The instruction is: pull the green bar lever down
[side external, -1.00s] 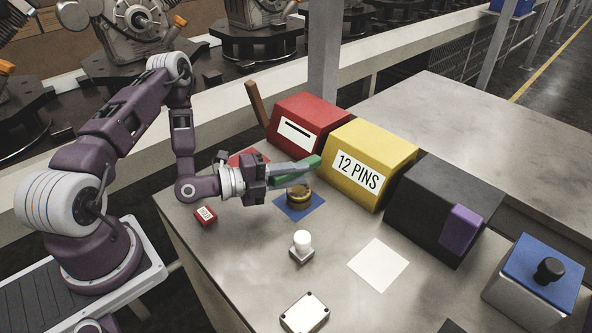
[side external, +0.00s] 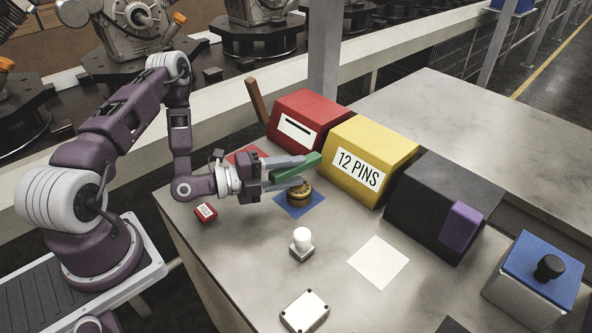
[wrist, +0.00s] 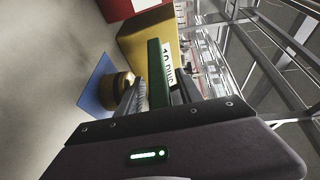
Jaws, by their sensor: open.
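The green bar lever (side external: 306,167) sticks out from the yellow "12 PINS" box (side external: 372,160) toward my gripper, tilted up at its box end. My gripper (side external: 298,174) is open around it. In the side view one finger lies above the bar and the other below. In the wrist view the green bar (wrist: 154,72) stands between the two fingers of my gripper (wrist: 160,92), with space visible beside it. Whether either finger touches the bar I cannot tell. The bar's end near the palm is partly hidden.
A brass round piece (side external: 300,193) on a blue square (side external: 287,208) sits just under the lower finger. The red box (side external: 315,107) with a brown lever (side external: 257,101) stands behind. A white-topped button (side external: 302,237) is in front. The black box (side external: 420,190) is to the right.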

